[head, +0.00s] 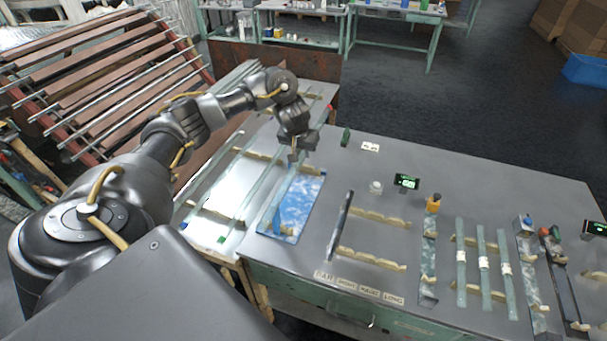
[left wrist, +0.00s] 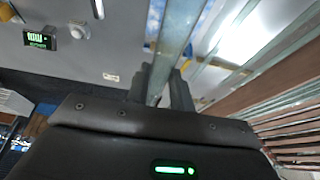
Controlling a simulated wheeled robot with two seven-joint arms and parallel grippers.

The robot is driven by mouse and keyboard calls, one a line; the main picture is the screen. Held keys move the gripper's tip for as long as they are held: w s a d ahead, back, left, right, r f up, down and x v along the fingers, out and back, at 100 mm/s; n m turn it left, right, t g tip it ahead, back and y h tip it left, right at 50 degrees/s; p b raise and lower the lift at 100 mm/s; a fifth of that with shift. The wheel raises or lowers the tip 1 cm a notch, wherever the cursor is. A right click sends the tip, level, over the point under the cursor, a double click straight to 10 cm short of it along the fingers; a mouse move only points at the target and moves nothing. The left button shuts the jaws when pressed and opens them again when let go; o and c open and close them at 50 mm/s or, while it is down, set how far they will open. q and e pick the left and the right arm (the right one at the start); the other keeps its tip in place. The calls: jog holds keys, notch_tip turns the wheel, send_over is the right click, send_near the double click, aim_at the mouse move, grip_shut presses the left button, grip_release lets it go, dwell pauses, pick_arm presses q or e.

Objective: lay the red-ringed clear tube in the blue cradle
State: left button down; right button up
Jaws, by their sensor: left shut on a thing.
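My left gripper (head: 298,154) is shut on a clear greenish tube (head: 281,195), which slopes down and left from the jaws in the head view. The tube lies over the blue-and-white marbled cradle (head: 307,210) with its pale notched rests. I cannot tell whether it touches the rests. In the left wrist view the tube (left wrist: 178,35) runs between the fingers of the left gripper (left wrist: 162,82), with part of the blue cradle (left wrist: 154,22) behind it. I cannot make out a red ring on the held part. My right gripper is not in view.
Long tubes lie on a pale rack (head: 196,222) to the left. An empty pair of notched rests (head: 372,258) stands right of the cradle. A small jar (head: 376,187) and a green display (head: 406,182) stand behind it. More tubes (head: 482,265) lie at right.

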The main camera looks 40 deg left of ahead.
pick_arm(q)
notch_tip(320, 180, down, 14)
jog(key=b, duration=0.8)
jog(key=shift+f, duration=0.1)
notch_tip(320, 180, down, 4)
jog(key=b, duration=0.3)
